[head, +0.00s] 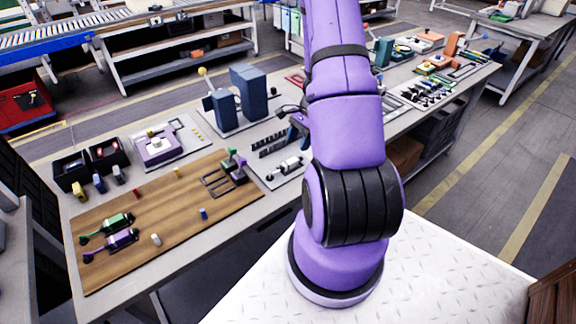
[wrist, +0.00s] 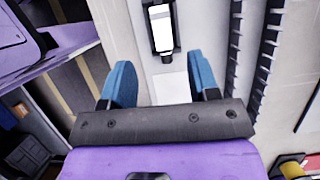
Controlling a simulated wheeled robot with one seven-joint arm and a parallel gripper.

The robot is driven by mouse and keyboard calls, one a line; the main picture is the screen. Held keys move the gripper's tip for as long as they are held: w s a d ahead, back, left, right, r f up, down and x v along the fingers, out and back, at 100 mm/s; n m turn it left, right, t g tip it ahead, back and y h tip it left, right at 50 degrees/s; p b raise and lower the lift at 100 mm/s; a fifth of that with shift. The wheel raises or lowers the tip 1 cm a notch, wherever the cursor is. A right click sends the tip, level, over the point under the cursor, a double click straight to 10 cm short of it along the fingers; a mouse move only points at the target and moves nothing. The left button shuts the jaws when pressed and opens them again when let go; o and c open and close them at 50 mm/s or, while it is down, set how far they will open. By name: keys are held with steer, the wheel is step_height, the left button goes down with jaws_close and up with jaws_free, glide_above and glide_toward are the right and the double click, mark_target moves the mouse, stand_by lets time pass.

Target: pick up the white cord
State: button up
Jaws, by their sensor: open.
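A white-bodied tool with black ends (wrist: 161,28) lies in a pale channel in the wrist view, beyond my fingertips and roughly in line with the gap between them. What looks like the same white piece (head: 288,165) lies on a grey plate in the head view, left of my arm. I cannot make out a separate thin white cord. My gripper (wrist: 162,78) is open, with its two blue fingers apart and nothing held between them. A pale square patch (wrist: 170,88) shows between the fingers. In the head view my arm hides much of this area.
Dark toothed racks (wrist: 245,50) run along the channel's right side. A blue-grey block stand (head: 248,92) is behind the plate. A wooden board (head: 165,215) with green and purple tools lies to the left. Black bins (head: 72,170) stand at the table's far left.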

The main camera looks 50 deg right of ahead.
mark_target(290, 161)
steer(key=shift+x, duration=3.95)
steer(key=c, duration=1)
